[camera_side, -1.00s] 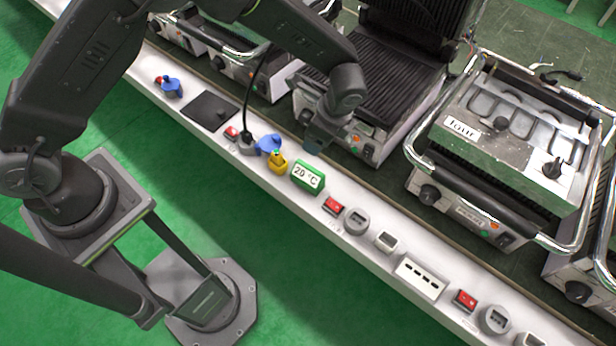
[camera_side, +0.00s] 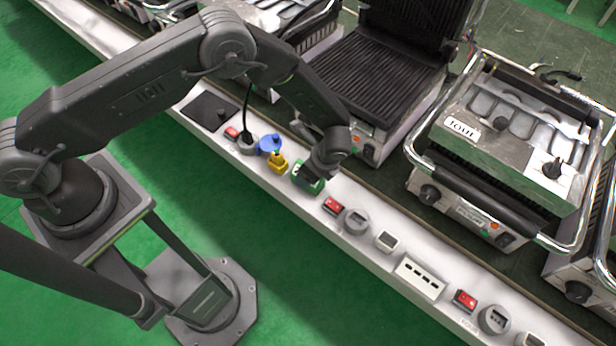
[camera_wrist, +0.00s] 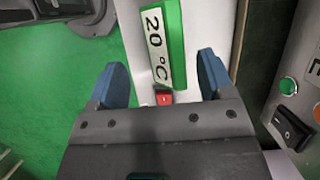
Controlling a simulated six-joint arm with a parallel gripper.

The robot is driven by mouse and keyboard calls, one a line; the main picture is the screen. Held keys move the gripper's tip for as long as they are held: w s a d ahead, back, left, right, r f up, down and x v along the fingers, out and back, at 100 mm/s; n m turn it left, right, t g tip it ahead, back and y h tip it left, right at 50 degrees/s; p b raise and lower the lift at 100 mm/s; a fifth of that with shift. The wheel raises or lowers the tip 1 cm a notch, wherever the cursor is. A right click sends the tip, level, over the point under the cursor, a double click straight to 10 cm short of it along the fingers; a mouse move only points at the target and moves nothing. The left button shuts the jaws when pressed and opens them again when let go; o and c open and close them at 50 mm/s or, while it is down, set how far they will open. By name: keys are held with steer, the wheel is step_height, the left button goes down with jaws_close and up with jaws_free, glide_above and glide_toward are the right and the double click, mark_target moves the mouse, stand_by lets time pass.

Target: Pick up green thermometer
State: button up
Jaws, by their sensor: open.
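The green thermometer (camera_side: 307,180) stands on the white ledge, partly hidden in the side view by my gripper (camera_side: 308,178). In the wrist view the thermometer (camera_wrist: 175,42) shows its white "20 °C" face and green body near the top middle. My gripper (camera_wrist: 162,78) is open, with one blue finger to the left and one to the right. The thermometer lies between and beyond the fingertips in that view. I see no contact with it. The side view hides the fingertips.
On the white ledge (camera_side: 370,258), a yellow-and-blue valve (camera_side: 277,163) stands just left of the thermometer and a red switch (camera_side: 333,206) just right. Grey sockets stand further right. An open grill (camera_side: 385,80) and a closed grill (camera_side: 500,150) stand behind the ledge.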

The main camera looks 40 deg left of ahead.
steer(key=shift+w+d+x, duration=0.1)
steer(key=shift+x, duration=1.1)
steer(key=shift+w+d+x, duration=0.15)
steer(key=shift+x, duration=1)
steer(key=shift+f, duration=0.1)
steer(key=shift+c, duration=0.4)
steer(key=c, duration=1)
